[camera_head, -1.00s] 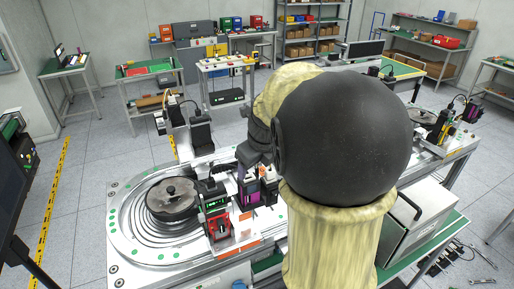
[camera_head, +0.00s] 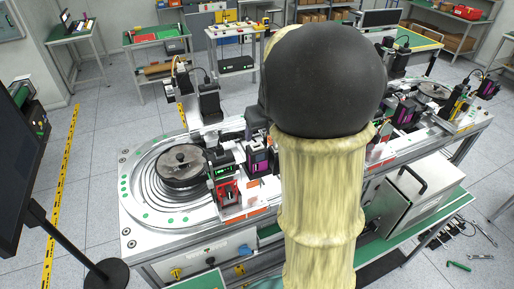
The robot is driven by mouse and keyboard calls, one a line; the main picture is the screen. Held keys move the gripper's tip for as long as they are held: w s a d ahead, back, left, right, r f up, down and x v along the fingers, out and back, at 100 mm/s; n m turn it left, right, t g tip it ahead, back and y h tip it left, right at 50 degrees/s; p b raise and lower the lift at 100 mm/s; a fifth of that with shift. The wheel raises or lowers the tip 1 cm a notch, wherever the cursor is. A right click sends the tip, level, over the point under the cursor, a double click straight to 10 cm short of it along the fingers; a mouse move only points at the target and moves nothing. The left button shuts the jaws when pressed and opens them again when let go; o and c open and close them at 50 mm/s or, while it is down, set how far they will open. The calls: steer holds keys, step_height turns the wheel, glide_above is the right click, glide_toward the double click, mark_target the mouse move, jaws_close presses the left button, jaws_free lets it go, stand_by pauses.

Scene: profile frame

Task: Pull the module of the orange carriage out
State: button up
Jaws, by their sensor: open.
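A round conveyor track loop (camera_head: 140,213) lies on the left end of the workbench, with a dark round disc (camera_head: 182,165) inside it. At the loop's right side stands a white carriage with orange patches (camera_head: 243,207). A red and black module (camera_head: 227,191) sits at its left, below a black unit with a green display. I cannot tell for certain whether this is the orange carriage. My large arm, with a black joint and a cream sleeve, fills the middle of the view and covers the centre of the bench. My gripper's fingers are hidden behind it.
A purple and black station (camera_head: 260,161) stands right of the carriage. More stations (camera_head: 404,112) and a second disc stand on the far right of the line. A grey box with a handle (camera_head: 409,197) is at lower right. A dark monitor (camera_head: 20,165) stands at left.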

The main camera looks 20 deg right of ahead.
mark_target(256, 145)
steer(key=x, duration=1.3)
steer(key=shift+w+f, duration=0.1)
steer(key=c, duration=0.9)
steer(key=shift+o, duration=0.2)
steer(key=shift+r+p, duration=1.15)
steer(key=shift+p, duration=0.15)
steer(key=shift+r+p, duration=1.45)
steer(key=shift+p, duration=0.05)
